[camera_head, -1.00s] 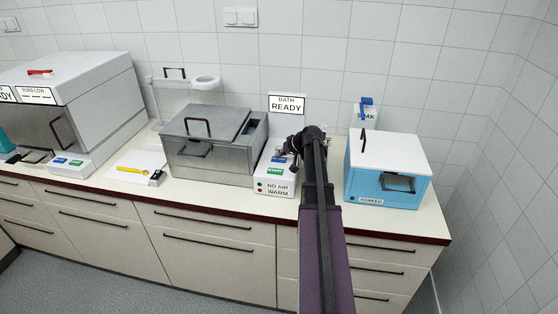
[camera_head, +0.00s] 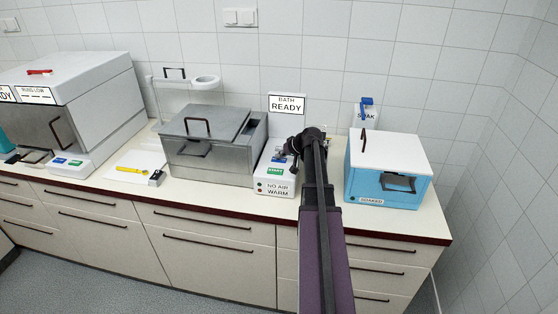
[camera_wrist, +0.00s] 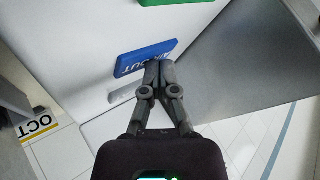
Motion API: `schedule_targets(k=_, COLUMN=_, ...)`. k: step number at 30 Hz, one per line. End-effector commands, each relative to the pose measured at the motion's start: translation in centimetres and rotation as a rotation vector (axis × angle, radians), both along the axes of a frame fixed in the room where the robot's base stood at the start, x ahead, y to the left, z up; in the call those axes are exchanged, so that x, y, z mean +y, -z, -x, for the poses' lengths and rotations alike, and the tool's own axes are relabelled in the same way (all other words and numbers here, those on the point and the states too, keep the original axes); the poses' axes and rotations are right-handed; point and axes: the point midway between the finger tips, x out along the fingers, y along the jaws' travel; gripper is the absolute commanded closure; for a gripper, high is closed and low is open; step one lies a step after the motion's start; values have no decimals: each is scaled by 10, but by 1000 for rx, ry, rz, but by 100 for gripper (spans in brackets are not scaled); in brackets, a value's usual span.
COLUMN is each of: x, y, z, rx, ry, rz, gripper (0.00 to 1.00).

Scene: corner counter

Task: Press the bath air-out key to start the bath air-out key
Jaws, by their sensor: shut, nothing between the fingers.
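The bath control box (camera_head: 275,188) stands on the counter beside the grey metal bath (camera_head: 210,155), under a sign reading BATH READY (camera_head: 287,104). Its lower labels read NO AIR and WARM. A blue key lettered as AIR OUT (camera_wrist: 133,61) is on the white face in the wrist view, and a green key (camera_wrist: 168,2) is above it. My gripper (camera_wrist: 159,64) is shut and empty, its fingertips at the lower right part of the blue key, covering some lettering. I cannot tell whether they touch it. In the head view my gripper (camera_head: 288,152) is over the box, partly hiding its keys.
A blue box with a white lid (camera_head: 390,172), labelled SOAKED, stands close to the right of my arm. A large white machine (camera_head: 75,90) and a yellow tool (camera_head: 132,169) are at the left. The counter's front edge runs beneath my arm.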

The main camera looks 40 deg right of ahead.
Motion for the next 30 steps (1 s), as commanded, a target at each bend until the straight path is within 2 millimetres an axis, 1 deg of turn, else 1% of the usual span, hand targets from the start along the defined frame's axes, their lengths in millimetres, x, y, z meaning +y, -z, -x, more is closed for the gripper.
schedule_targets(k=7, x=0, y=3, z=0, rx=1, ry=-1, rz=0, gripper=100)
schedule_targets(k=17, x=0, y=1, z=0, rx=1, ry=-1, rz=0, gripper=100)
schedule_targets(k=30, x=0, y=-14, z=0, rx=1, ry=-1, rz=0, gripper=100)
